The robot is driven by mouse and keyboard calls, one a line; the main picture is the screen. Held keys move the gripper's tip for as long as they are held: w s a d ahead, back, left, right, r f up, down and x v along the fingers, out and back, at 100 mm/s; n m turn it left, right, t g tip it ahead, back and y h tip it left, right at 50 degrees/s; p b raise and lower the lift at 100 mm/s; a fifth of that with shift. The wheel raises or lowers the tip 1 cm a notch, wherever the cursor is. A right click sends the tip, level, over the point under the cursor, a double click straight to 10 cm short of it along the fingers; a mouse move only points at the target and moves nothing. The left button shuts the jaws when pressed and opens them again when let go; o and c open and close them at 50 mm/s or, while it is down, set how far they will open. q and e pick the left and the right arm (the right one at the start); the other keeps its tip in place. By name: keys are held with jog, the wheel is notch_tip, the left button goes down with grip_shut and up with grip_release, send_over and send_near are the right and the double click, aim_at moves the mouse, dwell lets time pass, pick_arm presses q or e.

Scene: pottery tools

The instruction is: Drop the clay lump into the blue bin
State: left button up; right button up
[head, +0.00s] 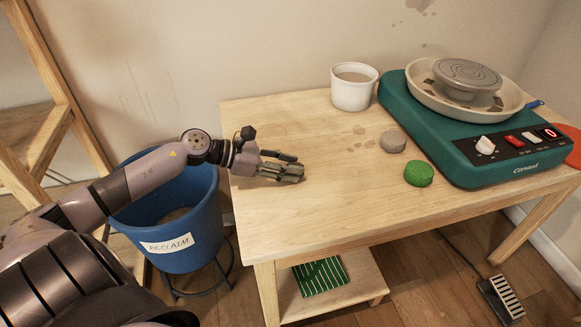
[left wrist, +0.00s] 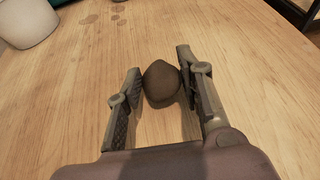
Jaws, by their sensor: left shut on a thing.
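My left gripper (head: 294,167) is low over the left part of the wooden table. In the left wrist view its fingers (left wrist: 160,68) are shut on a dark brown, rounded clay lump (left wrist: 161,84). In the head view the fingers hide this lump. I cannot tell whether it touches the tabletop. The blue bin (head: 203,225), labelled RECLAIM, stands left of the table and below its top, under my left forearm. Its rim is partly hidden by the arm. My right gripper is not in view.
On the table (head: 320,220) are a grey-brown round piece (head: 392,141), a green round piece (head: 419,174), a white cup (head: 353,88) and a teal pottery wheel (head: 450,135). A wooden ladder-like frame (head: 62,85) stands behind the bin. The table's front left is clear.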

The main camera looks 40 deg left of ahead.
pick_arm(q)
notch_tip(320, 180, up, 10)
jog(key=shift+f+p, duration=0.15)
jog(key=shift+p, duration=0.4)
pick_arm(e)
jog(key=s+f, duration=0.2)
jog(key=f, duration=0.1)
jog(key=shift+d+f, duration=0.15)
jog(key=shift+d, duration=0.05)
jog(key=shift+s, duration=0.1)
